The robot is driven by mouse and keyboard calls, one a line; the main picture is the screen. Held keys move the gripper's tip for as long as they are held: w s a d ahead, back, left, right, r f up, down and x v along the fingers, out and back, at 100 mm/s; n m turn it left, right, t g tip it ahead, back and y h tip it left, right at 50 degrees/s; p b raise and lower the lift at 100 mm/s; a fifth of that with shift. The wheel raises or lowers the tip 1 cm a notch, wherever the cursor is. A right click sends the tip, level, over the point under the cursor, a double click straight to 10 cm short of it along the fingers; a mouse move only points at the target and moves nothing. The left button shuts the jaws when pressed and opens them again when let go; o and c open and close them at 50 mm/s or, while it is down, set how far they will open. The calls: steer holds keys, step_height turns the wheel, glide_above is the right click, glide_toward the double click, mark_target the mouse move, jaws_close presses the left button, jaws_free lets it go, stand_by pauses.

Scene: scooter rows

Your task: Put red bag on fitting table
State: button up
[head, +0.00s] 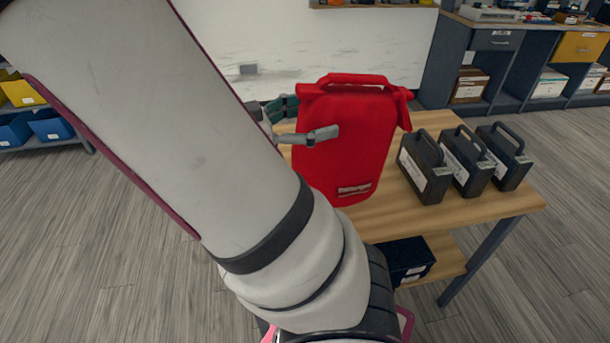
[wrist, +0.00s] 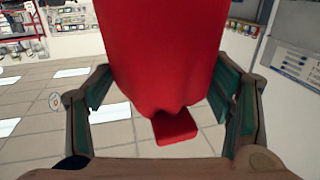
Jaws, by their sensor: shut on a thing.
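The red bag (head: 345,150) is upright in the head view, with a handle loop on top and a small label low on its front. It also fills the middle of the wrist view (wrist: 165,50). My gripper (head: 314,118) is closed around the bag's upper left part, one finger across its front. In the wrist view, the fingers of my gripper (wrist: 165,90) flank the bag on both sides. The wooden table (head: 480,210) lies behind and below the bag. I cannot tell whether the bag's bottom touches the tabletop. My arm hides the table's left part.
Three black cases with handles, the nearest one (head: 425,166), stand in a row on the table's right part. A dark box (head: 407,260) sits on its lower shelf. Shelves with blue bins (head: 47,125) stand at left. A grey cabinet (head: 497,60) stands at back right.

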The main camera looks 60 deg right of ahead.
mark_target(297, 131)
steer(key=f, duration=0.1)
steer(key=b, duration=0.1)
steer(key=f+b, duration=0.1)
steer(key=shift+w+d+f+m, duration=0.2)
steer(key=shift+d+f+m, duration=0.1)
steer(key=shift+f, duration=0.05)
steer(key=shift+w+d, duration=0.15)
steer(key=shift+w, duration=0.05)
steer(key=w+d+f+b, duration=0.4)
steer(key=w+d, duration=0.5)
steer(key=w, duration=0.3)
steer(key=shift+w+f, duration=0.35)
steer(key=shift+f, duration=0.1)
steer(key=shift+a+f, duration=0.1)
steer(key=o, duration=1.5)
